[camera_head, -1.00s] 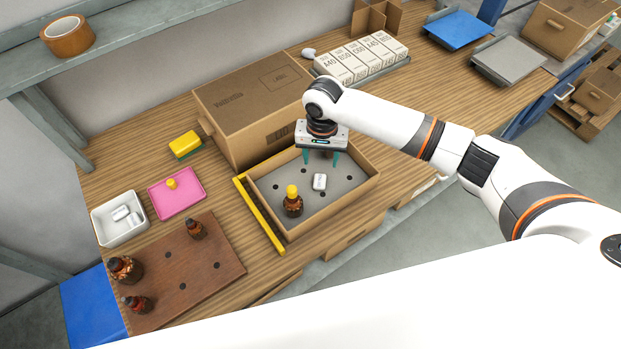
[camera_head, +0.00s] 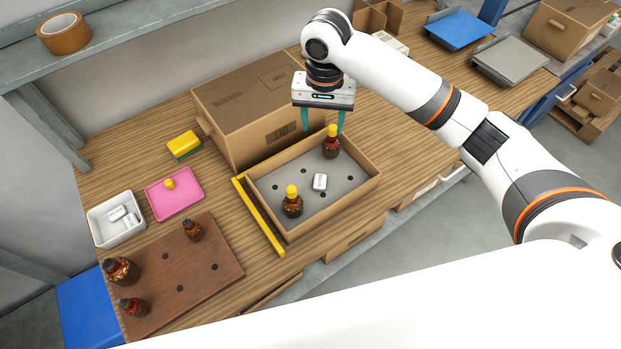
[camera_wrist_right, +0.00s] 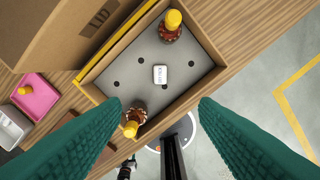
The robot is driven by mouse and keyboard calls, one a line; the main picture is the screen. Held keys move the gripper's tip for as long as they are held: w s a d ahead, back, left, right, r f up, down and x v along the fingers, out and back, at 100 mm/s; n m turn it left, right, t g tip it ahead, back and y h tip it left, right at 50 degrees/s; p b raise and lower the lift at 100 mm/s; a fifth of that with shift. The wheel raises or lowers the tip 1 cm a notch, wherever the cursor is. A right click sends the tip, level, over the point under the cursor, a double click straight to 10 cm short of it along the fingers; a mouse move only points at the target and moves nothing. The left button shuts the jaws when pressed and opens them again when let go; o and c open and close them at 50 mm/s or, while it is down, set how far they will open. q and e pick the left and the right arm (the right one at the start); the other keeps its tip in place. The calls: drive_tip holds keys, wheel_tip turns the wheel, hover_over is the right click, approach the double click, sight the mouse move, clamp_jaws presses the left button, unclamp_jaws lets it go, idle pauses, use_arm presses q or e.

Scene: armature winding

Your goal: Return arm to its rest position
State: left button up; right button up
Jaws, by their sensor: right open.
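My right gripper (camera_head: 323,124) is open and empty above the back of the cardboard tray (camera_head: 345,205), pointing down. Its two teal fingers frame the wrist view (camera_wrist_right: 158,105) with nothing held between them. In the tray stand two copper-wound armatures with yellow caps, a back one (camera_head: 332,148) just below the fingertips and a front one (camera_head: 292,207). The fingers look clear of the back one. A small white labelled block (camera_head: 320,182) lies between them, also seen in the wrist view (camera_wrist_right: 160,74). My left gripper does not show.
A large closed box (camera_head: 240,115) stands close behind the tray. A brown board (camera_head: 190,275) with several dark-topped armatures, a pink tray (camera_head: 188,205) and a white bin (camera_head: 100,232) lie left. A shelf (camera_head: 130,28) overhangs the back left. Bare bench shows right of the box.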

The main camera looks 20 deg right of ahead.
drive_tip(key=s+a+f+n+t+y, duration=0.25)
drive_tip(key=s+a+f+n, duration=0.3)
drive_tip(key=s+f, duration=0.65)
drive_tip(key=s+d+f+t+h, duration=0.1)
drive_tip(key=s+d+h, duration=0.1)
drive_tip(key=s+d, duration=1.1)
wheel_tip(320, 180, down, 29)
drive_tip(key=s+a+n+g+b, duration=0.1)
drive_tip(key=s+a+b, duration=0.1)
drive_tip(key=s+d+f+g+b, duration=0.1)
drive_tip(key=s+d+f+b, duration=0.1)
drive_tip(key=s+f, duration=1.4)
drive_tip(key=shift+s+d+f, duration=0.2)
drive_tip(key=shift+d+f, duration=0.3)
drive_tip(key=shift+d, duration=0.05)
